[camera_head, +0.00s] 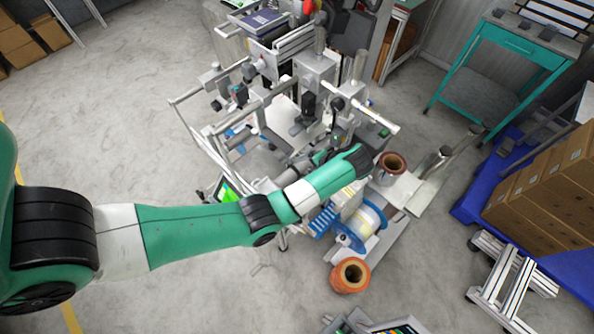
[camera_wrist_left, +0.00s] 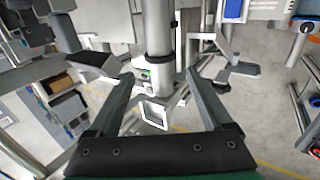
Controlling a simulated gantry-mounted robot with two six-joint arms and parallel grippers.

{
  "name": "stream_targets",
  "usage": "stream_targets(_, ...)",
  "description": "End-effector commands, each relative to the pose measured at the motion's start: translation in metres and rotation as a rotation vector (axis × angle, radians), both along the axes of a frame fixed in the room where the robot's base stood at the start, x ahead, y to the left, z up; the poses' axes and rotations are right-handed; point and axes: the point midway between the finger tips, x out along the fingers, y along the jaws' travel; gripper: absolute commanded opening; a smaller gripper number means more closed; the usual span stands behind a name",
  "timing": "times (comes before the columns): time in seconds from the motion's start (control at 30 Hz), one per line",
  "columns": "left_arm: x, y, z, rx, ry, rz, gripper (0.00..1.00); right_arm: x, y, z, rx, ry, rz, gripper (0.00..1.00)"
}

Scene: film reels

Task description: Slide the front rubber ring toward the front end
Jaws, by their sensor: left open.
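My left gripper (camera_wrist_left: 158,76) is open, with its two dark fingers spread in the left wrist view. A pale grey cylinder (camera_wrist_left: 158,32) comes down from the top of that view towards the space between the fingertips. A grey collar-like part with a small green mark (camera_wrist_left: 146,74) shows at its lower end. I cannot tell whether the fingers are around the cylinder or short of it. My right gripper is not in view.
The machine's white roller bar (camera_head: 362,106) sticks out close to my wrist. A brown reel (camera_head: 391,166), a white-and-blue spool (camera_head: 366,222) and an orange reel (camera_head: 350,275) stand to the right and below. Brown boxes (camera_head: 545,190) stand at the right.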

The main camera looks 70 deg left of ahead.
Motion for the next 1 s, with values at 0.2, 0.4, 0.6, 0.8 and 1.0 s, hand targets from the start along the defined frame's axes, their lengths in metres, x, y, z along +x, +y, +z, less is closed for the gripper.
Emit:
stream_targets(0.2, -0.011, 0.026, -0.046, 0.001, 0.003, 0.002, 0.83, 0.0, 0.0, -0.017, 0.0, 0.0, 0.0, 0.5)
stream_targets(0.4, -0.017, 0.041, -0.069, 0.002, 0.002, 0.001, 0.83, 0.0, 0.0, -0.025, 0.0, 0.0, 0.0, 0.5)
stream_targets(0.6, -0.018, 0.045, -0.073, 0.002, -0.001, -0.001, 0.83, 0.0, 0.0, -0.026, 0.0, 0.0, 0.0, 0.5)
stream_targets(0.8, -0.018, 0.045, -0.072, 0.002, -0.001, -0.001, 0.73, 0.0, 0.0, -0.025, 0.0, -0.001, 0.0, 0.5)
stream_targets(1.0, -0.018, 0.045, -0.072, 0.002, -0.001, -0.001, 0.37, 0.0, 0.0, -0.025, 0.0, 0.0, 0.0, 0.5)
